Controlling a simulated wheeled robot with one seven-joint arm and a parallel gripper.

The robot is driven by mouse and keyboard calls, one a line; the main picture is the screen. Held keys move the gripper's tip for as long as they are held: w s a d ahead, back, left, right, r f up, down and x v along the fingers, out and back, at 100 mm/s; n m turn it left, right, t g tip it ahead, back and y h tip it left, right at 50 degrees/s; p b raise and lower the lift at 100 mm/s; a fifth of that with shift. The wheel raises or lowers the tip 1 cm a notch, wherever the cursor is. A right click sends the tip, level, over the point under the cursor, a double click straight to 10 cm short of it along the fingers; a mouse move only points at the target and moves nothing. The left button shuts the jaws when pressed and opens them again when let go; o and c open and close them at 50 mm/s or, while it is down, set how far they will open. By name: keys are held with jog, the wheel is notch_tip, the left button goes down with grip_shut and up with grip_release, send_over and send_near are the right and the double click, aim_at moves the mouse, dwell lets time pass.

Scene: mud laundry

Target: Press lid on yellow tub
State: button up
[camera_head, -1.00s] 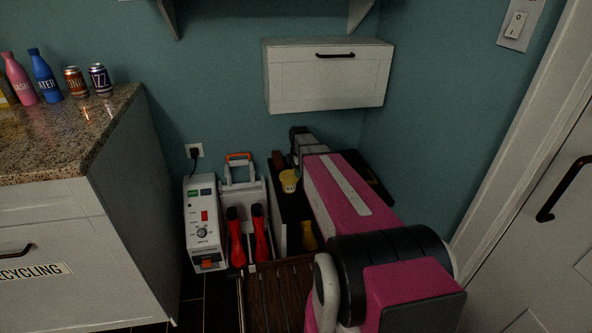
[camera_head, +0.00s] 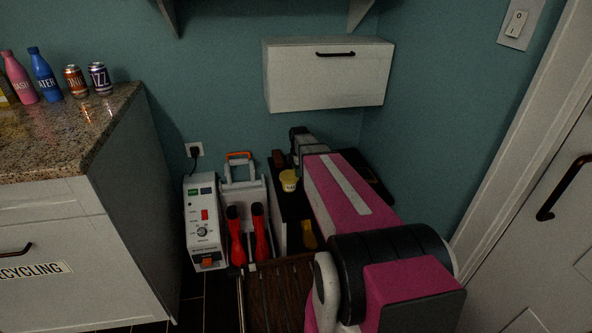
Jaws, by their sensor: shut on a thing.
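The small yellow tub (camera_head: 289,184) stands on the dark bench top in the corner, just left of my pink forearm. A pale, flat lid (camera_head: 289,174) shows at the tub's top; whether it is fully seated is too small to tell. My gripper (camera_head: 298,166) is at the far end of my arm, close beside and behind the tub. It is shut on the lid, as far as the small view shows. Its fingertips are dark and mostly hidden by the tub and my arm.
The dark bench (camera_head: 293,208) has a yellow object (camera_head: 309,236) at its front. A white control box (camera_head: 205,225) and a carrier with red boots (camera_head: 248,237) stand left. A white wall cabinet (camera_head: 328,75) hangs above; a slatted surface (camera_head: 279,292) lies in front.

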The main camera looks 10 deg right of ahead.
jog(key=o, duration=1.5)
jog(key=shift+c, duration=0.2)
notch_tip(320, 180, up, 8)
dwell(0.6)
grip_shut()
jog(key=shift+f, duration=3.15)
dwell(0.8)
jog(key=shift+r, duration=0.15)
